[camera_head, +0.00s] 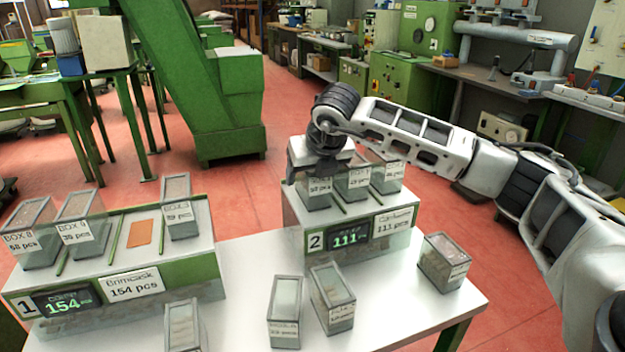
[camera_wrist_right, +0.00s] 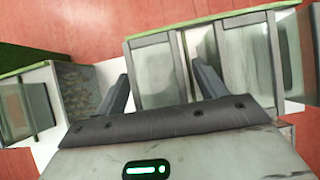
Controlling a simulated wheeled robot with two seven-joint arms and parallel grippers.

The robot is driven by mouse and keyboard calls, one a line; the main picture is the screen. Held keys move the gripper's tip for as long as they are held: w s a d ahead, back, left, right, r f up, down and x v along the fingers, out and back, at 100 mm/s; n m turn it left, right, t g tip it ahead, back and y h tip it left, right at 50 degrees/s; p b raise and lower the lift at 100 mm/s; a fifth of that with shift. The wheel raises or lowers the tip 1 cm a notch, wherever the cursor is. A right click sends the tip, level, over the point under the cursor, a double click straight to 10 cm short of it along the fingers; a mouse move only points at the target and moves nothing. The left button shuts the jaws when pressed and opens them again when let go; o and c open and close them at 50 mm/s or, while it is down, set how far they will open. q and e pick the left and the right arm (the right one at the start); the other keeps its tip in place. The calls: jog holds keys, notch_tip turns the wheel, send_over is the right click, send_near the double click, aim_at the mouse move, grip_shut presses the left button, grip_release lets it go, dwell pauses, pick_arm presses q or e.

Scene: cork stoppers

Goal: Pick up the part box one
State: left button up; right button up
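Several clear part boxes with grey lids stand on two scales. My right gripper (camera_head: 312,172) is over the leftmost box (camera_head: 315,195) on scale 2. In the right wrist view, my right gripper (camera_wrist_right: 162,88) has its fingers apart, with a box (camera_wrist_right: 155,72) between them; I cannot tell whether they touch it. Two more boxes (camera_head: 353,180) (camera_head: 387,175) stand to its right on scale 2. Labels are too small to read surely, so I cannot tell which is box one. My left gripper is not in view.
Scale 1 (camera_head: 130,262) holds three boxes and an orange card (camera_head: 141,232); its display reads 154. Scale 2 (camera_head: 350,240) reads 111. Loose boxes stand on the white table (camera_head: 390,312) at front (camera_head: 285,310) (camera_head: 332,298) and right (camera_head: 445,262).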

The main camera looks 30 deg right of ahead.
jog(key=c, duration=1.1)
jog(key=shift+r, duration=0.1)
